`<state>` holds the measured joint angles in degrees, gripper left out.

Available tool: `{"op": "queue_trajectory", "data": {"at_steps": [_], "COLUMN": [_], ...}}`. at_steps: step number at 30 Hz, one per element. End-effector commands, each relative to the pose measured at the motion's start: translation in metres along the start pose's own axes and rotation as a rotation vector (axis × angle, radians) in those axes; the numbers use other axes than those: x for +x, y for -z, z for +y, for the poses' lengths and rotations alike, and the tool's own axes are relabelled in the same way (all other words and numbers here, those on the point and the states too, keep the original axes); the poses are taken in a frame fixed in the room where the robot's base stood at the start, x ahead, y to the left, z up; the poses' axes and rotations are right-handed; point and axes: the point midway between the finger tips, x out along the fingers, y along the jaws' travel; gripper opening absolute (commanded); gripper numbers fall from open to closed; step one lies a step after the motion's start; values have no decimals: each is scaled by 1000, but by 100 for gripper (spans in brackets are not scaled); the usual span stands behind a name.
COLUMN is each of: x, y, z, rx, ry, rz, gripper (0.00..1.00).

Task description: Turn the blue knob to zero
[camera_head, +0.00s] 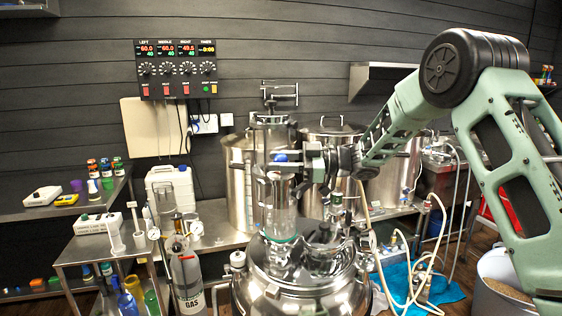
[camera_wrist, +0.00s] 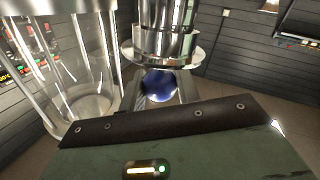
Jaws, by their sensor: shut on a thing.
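The blue knob (camera_head: 281,157) is on the steel and glass column above the large steel vessel, in the middle of the head view. In the wrist view the round blue knob (camera_wrist: 159,86) sits just below a steel flange, between my two fingers. My gripper (camera_head: 290,163) reaches in from the right at the knob's height and is shut on it. It also shows in the wrist view (camera_wrist: 160,92). The knob's markings cannot be read, so its setting cannot be told. The fingers hide part of its sides.
A glass cylinder (camera_wrist: 85,70) stands close to my gripper on the left in the wrist view. The large steel vessel (camera_head: 300,291) is below. A control panel (camera_head: 177,69) hangs on the wall. Steel kettles (camera_head: 334,140) stand behind; hoses (camera_head: 432,225) hang at right.

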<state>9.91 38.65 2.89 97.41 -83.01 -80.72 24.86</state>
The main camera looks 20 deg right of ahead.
Motion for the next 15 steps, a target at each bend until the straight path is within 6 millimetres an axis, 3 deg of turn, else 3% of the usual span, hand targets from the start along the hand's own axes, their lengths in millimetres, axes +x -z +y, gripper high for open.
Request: {"op": "queue_trajectory", "data": {"at_steps": [8, 9, 10, 15], "x": [0, 0, 0, 0], "y": [3, 3, 3, 2], "z": [2, 2, 1, 1], "rx": [-3, -3, -3, -1], "ry": [-3, -3, -3, -2], "rz": [5, 5, 5, 3], "gripper": [9, 41, 49, 52]}}
